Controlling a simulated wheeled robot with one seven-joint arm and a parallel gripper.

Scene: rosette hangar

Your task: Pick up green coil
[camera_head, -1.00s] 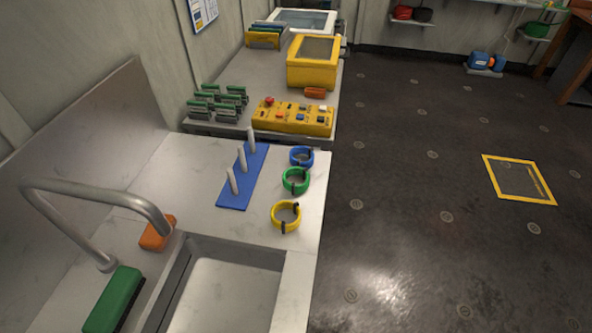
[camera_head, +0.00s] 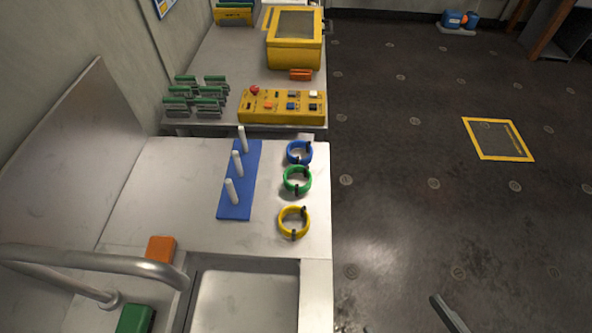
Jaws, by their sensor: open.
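The green coil (camera_head: 297,181) is a ring with small black clips. It lies on the light counter (camera_head: 190,160), near its right edge, between the blue coil (camera_head: 299,153) behind it and the yellow coil (camera_head: 294,222) in front. It looks clear of the yellow coil and very close to the blue one. Only a grey finger-like tip of my gripper (camera_head: 450,312) shows at the bottom edge, right of the counter over the floor and well away from the coils. It is open and touches no coil; the rest is out of frame.
A blue base with white pegs (camera_head: 237,208) stands left of the coils. A sink (camera_head: 245,300) with a curved faucet (camera_head: 130,262) is in front. Behind are a yellow control panel (camera_head: 283,107) and a yellow box (camera_head: 295,53). The floor at right is open.

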